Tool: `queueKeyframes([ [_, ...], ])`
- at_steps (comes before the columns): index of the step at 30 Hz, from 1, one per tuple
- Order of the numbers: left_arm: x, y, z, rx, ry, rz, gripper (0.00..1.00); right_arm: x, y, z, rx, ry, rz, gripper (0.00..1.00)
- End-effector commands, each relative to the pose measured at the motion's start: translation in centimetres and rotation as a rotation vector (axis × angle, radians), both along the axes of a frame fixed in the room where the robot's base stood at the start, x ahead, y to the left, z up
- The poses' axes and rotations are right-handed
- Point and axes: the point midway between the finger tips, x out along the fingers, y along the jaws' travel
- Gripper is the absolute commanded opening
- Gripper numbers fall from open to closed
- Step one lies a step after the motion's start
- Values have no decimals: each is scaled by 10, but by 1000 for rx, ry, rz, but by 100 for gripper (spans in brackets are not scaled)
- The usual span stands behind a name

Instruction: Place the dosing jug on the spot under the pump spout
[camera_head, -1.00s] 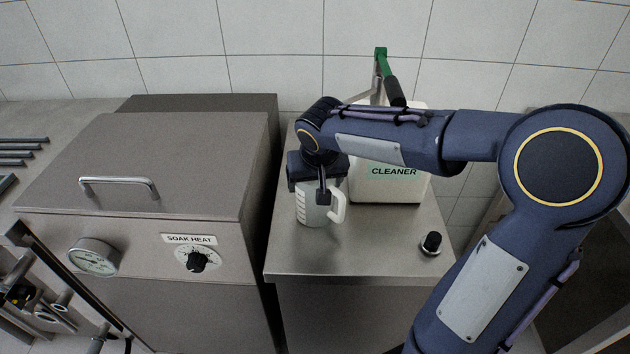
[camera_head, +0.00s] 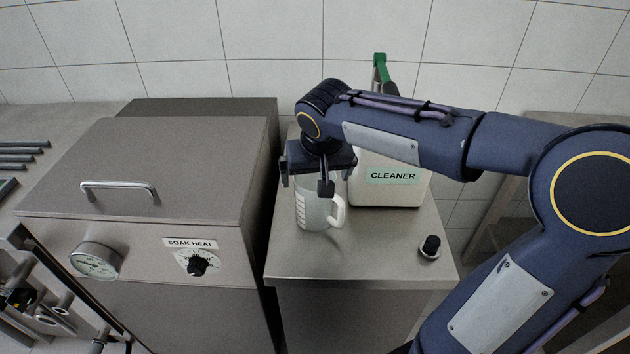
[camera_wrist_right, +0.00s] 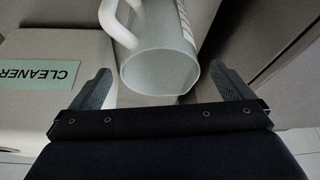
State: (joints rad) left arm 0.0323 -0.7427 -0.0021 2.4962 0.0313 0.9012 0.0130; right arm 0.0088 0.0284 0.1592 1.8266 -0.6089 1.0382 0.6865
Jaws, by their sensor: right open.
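The dosing jug (camera_head: 316,214), translucent with a white handle and scale marks, stands upright on the steel counter, just front-left of the cleaner container. My right gripper (camera_head: 308,184) is open above the jug, with its fingers around the upper jug level. In the right wrist view, the jug (camera_wrist_right: 160,68) lies between and beyond the open fingers (camera_wrist_right: 162,88), with visible gaps on both sides. The white cleaner container (camera_head: 390,192) carries the pump, whose green top (camera_head: 379,62) shows behind my arm. The spout and the spot are hidden or not distinguishable. My left gripper is out of view.
The steel counter (camera_head: 365,255) is clear in front of the jug, except for a black knob (camera_head: 430,246) at right. A soak-heat cabinet (camera_head: 150,180) with a handle stands close on the left. The tiled wall is behind.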

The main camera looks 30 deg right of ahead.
Motion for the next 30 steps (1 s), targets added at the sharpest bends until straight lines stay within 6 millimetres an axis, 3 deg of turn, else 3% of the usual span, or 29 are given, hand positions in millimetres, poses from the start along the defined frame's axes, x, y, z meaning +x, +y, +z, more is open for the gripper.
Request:
queueKeyframes([
  [1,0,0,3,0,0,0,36,-4,1,14,0,-5,1,100],
  [6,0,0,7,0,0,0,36,-16,6,43,0,-2,0,100],
  [14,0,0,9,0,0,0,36,-35,8,58,12,3,16,100],
  [17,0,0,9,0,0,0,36,-70,10,45,60,5,66,100],
  [19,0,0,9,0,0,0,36,-104,15,29,118,-2,118,100],
  [24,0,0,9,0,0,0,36,-171,40,-13,267,-70,222,100],
  [30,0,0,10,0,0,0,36,-203,64,-40,360,-146,273,100],
])
